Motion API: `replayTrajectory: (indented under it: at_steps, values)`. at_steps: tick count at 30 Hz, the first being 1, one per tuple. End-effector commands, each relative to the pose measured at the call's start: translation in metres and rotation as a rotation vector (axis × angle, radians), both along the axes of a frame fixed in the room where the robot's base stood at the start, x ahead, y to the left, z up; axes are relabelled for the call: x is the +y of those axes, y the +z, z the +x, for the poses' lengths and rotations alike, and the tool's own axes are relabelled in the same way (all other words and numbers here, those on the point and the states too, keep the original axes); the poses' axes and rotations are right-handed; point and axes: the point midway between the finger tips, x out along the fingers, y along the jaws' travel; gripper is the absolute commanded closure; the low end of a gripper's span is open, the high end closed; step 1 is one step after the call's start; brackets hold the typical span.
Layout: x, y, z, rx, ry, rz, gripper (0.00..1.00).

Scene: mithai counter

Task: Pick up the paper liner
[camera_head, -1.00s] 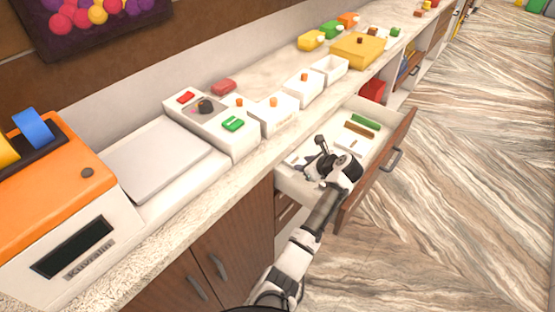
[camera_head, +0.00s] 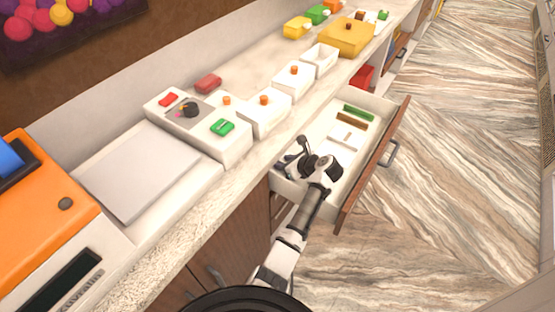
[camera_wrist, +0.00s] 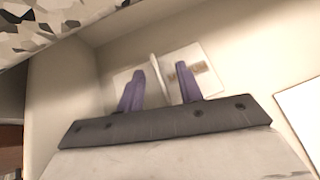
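My gripper (camera_wrist: 160,70) is inside an open drawer (camera_head: 345,207). In the wrist view its two purple fingers are apart. A thin white upright piece (camera_wrist: 160,76) shows between them; I cannot tell whether either finger touches it. Behind it lies a flat white piece (camera_wrist: 203,65) with a brownish patch, partly hidden by the fingers. Another white sheet with a dark edge (camera_wrist: 303,110) lies at the right. I cannot tell for sure which is the paper liner. In the head view my gripper (camera_head: 290,158) is at the drawer's near left end, its fingertips hard to make out.
The drawer also holds a green bar (camera_head: 359,113), a brown bar (camera_head: 352,122) and a small white item (camera_head: 346,138). The counter above carries white lidded boxes (camera_head: 293,80), a control box (camera_head: 205,125) and an orange scale (camera_head: 40,205). Open floor (camera_head: 460,180) lies right of the drawer.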

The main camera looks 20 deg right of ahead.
Motion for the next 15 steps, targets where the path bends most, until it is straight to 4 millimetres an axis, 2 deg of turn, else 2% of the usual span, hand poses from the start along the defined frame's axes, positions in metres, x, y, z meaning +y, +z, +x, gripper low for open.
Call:
replayTrajectory:
  at_steps: [7,15]
  values:
    - [-0.0001,-0.0014,-0.0010,0.000,-0.001,0.000,0.64]
    - [0.0000,-0.0013,-0.0009,0.000,-0.001,-0.001,0.99]
